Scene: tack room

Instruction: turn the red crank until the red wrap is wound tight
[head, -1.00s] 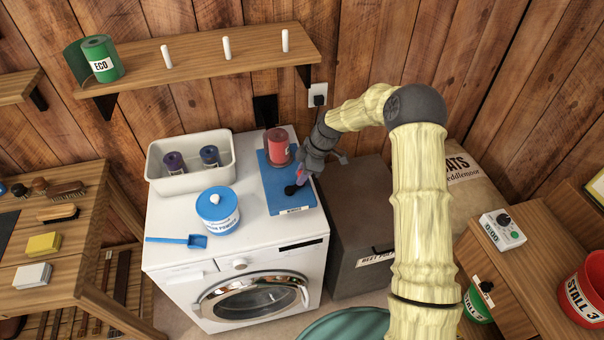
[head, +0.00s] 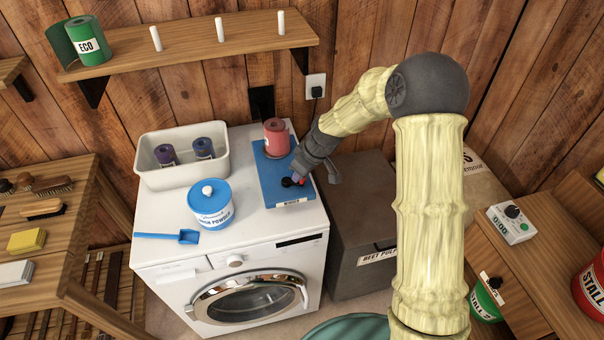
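The red wrap (head: 277,140) stands as an upright roll at the back of the blue winder board (head: 272,184), which lies on the white washing machine. Its outer layer looks smooth, but I cannot tell how tight it is. A small part of the red crank (head: 303,182) shows at the board's front right, beside a black knob (head: 289,182). My gripper (head: 298,178) reaches down from the right and is at the crank. It hides most of the crank, and its fingers are too small and covered to show whether they hold it.
A white tub (head: 183,181) with two rolled wraps, a blue-lidded powder tub (head: 211,204) and a blue scoop (head: 170,236) stand left of the board. A dark bin (head: 354,220) is at the right. A shelf (head: 190,47) with white pegs hangs above.

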